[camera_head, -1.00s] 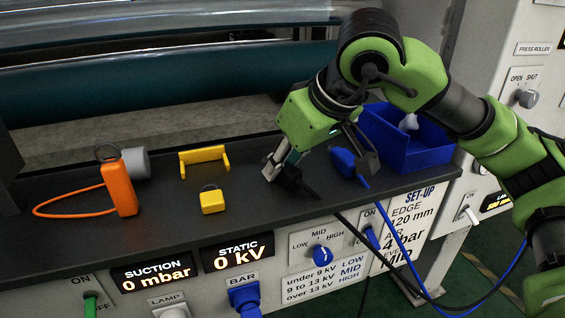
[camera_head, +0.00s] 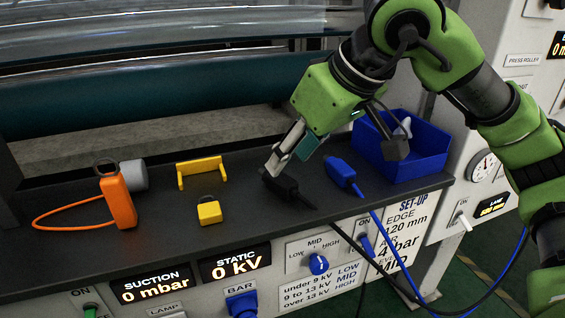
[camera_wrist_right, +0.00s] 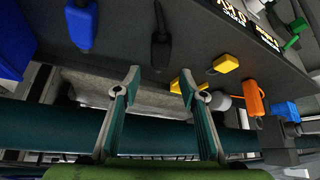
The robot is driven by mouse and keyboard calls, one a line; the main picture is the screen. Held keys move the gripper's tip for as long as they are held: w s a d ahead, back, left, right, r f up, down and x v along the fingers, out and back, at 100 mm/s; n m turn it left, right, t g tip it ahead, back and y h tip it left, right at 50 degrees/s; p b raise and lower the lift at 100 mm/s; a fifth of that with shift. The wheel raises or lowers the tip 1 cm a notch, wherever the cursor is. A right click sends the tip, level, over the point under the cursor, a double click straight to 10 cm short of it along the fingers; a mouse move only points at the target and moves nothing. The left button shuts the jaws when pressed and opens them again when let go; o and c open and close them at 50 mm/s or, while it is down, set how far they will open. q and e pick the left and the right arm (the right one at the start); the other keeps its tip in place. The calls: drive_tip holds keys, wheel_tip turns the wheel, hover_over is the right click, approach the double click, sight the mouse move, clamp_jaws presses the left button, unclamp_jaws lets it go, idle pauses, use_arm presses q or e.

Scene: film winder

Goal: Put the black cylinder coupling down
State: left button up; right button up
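The black cylinder coupling (camera_head: 284,187) lies on the dark bench top with its black cable running over the front edge. It also shows in the right wrist view (camera_wrist_right: 160,48), beyond the fingertips and apart from them. My right gripper (camera_head: 336,157) is above the bench, with its fingers spread wide and nothing between them. In the right wrist view the two fingers (camera_wrist_right: 160,82) are clearly apart. In the head view its left finger overlaps the end of the coupling. My left gripper is not in view.
A blue coupling (camera_head: 343,172) lies right of the black one, before a blue bin (camera_head: 425,160). To the left are a yellow bracket (camera_head: 202,172), a yellow block (camera_head: 209,211), an orange tag (camera_head: 119,203) and a grey cylinder (camera_head: 133,175). Bench surface between them is bare.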

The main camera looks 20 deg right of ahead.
drive_tip(key=v, duration=0.5)
drive_tip(key=shift+r+p, duration=0.15)
drive_tip(key=shift+p, duration=0.25)
